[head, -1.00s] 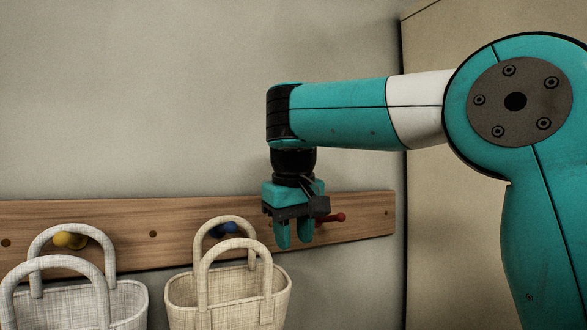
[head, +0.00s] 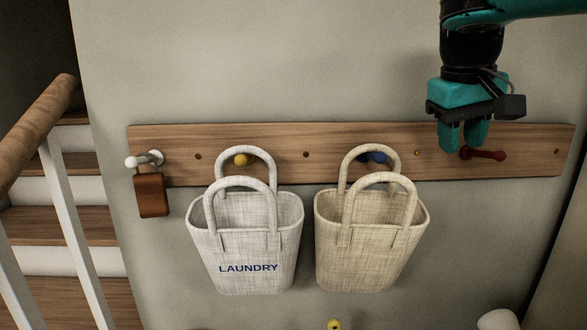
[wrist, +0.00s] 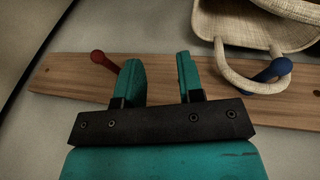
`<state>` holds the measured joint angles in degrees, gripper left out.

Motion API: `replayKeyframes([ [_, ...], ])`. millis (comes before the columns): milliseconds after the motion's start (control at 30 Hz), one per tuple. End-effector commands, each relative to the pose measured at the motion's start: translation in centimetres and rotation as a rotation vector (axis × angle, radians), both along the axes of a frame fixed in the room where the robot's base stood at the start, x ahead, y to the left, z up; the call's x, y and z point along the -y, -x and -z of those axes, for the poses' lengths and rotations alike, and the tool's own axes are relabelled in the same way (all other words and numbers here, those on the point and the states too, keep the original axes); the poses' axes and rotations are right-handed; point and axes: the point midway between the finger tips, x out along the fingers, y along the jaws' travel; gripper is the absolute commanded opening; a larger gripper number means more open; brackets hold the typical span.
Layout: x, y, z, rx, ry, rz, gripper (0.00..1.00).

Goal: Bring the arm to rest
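My gripper (head: 463,140) hangs fingers-down in front of the right part of the wooden peg board (head: 520,160), beside the red peg (head: 483,153). In the wrist view my gripper (wrist: 159,78) shows a clear gap between its two teal fingers, with nothing held. The red peg (wrist: 104,60) is bare, left of the fingers there. A white bag marked LAUNDRY (head: 245,240) hangs with a handle at the yellow peg (head: 241,160). A beige bag (head: 365,240) hangs at the blue peg (head: 371,157), apart from my gripper.
A white peg (head: 146,160) at the board's left end has a brown tag-like item (head: 151,195) beneath it. A staircase with a wooden handrail (head: 40,125) stands at far left. A small yellow thing (head: 334,325) and a white rounded thing (head: 498,320) show at the bottom edge.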

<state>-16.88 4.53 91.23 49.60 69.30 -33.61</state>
Motion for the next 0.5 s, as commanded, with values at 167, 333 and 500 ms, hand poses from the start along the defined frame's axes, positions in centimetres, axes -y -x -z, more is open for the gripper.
replayKeyframes([
  [167,3.5,0.6,8.3,-0.01,0.089,-0.035,0.35],
  [333,4.0,3.6,16.1,0.004,0.028,-0.059,0.35],
  [500,2.6,7.7,21.7,0.016,-0.105,-0.039,0.35],
])
